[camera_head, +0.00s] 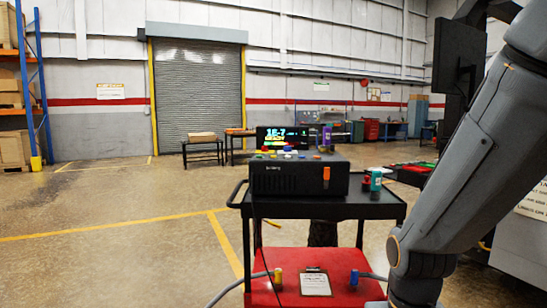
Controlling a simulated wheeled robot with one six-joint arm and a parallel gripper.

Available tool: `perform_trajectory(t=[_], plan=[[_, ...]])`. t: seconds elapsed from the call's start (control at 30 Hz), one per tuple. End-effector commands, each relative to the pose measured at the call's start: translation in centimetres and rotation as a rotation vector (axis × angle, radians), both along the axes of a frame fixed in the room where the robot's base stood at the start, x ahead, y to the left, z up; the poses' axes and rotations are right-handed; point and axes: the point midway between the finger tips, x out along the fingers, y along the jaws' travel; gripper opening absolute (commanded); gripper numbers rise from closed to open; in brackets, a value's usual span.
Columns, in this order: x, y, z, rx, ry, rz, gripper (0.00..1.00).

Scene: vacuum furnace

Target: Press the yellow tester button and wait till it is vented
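The tester (298,178) is a dark box on top of a black cart. Its lit screen (282,138) at the back shows green and yellow text that seems to read "1E-7" with a second line like "READY". Several small coloured buttons sit on its top face in front of the screen. A small yellow one (265,149) seems to be at the left, but it is too small to be sure. An orange switch or handle (326,174) is on the front. My arm crosses the right side of the picture; my gripper is out of view.
The cart's black top (375,208) also bears a teal-and-white cylinder (376,180). Its red lower shelf (348,262) holds a clipboard (315,282) and yellow and blue fittings with hoses. A dark panel (458,55) stands high at right. The floor left of the cart is clear.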

Motion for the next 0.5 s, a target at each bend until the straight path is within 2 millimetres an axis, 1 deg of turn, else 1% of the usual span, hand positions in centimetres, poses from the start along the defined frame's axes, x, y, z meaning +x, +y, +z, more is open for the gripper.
perform_trajectory(t=[0.07,0.1,0.23,0.5], plan=[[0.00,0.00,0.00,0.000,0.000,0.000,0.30],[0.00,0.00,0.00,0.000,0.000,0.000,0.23],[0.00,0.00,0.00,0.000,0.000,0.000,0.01],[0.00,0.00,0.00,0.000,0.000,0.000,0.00]])
